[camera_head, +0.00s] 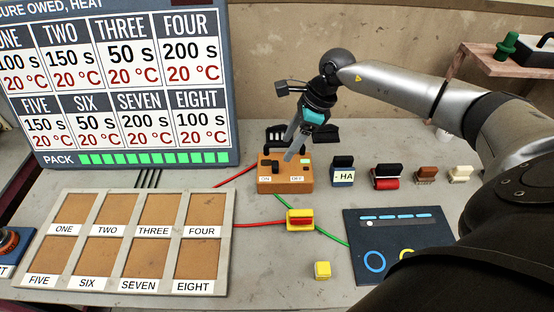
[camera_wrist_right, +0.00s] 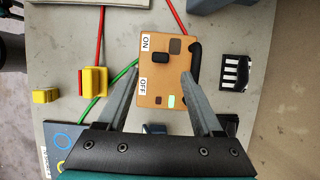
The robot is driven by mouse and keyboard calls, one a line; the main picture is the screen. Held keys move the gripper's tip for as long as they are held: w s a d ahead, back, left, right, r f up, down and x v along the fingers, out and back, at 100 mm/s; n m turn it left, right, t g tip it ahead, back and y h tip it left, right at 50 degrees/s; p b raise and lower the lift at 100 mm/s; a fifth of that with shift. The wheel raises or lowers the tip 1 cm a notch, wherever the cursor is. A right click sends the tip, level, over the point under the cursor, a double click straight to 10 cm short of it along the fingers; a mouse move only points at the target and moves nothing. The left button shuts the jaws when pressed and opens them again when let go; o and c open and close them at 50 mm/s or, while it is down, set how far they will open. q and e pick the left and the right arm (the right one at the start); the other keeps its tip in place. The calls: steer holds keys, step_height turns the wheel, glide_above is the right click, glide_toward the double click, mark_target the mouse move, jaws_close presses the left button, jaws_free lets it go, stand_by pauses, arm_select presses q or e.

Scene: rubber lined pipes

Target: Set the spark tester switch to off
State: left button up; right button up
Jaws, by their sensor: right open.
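The spark tester is an orange box (camera_head: 284,184) on the bench, marked ON on its left and OFF on its right. It also shows in the right wrist view (camera_wrist_right: 150,70). Its black switch knob (camera_wrist_right: 161,57) sits toward the ON label, and a small pale green patch (camera_wrist_right: 171,101) glows near the OFF end. My right gripper (camera_head: 288,149) reaches down over the box. In the right wrist view its open, empty fingers (camera_wrist_right: 160,73) straddle the box, with the knob between and beyond the tips. Contact cannot be told. My left gripper is out of view.
A red-and-yellow block (camera_head: 300,220) with red and green wires lies in front. A small yellow block (camera_head: 322,270), a dark panel (camera_head: 385,232) and a labelled wooden tray (camera_head: 132,242) are nearby. Several coloured parts stand to the right. A display board (camera_head: 135,160) stands behind left.

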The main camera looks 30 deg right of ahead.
mark_target(277, 164)
steer(key=x, duration=0.7)
steer(key=shift+a+f, duration=0.1)
steer(key=shift+f, duration=0.25)
steer(key=shift+c, duration=0.2)
steer(key=shift+w, duration=0.1)
jaws_close()
stand_by(0.8)
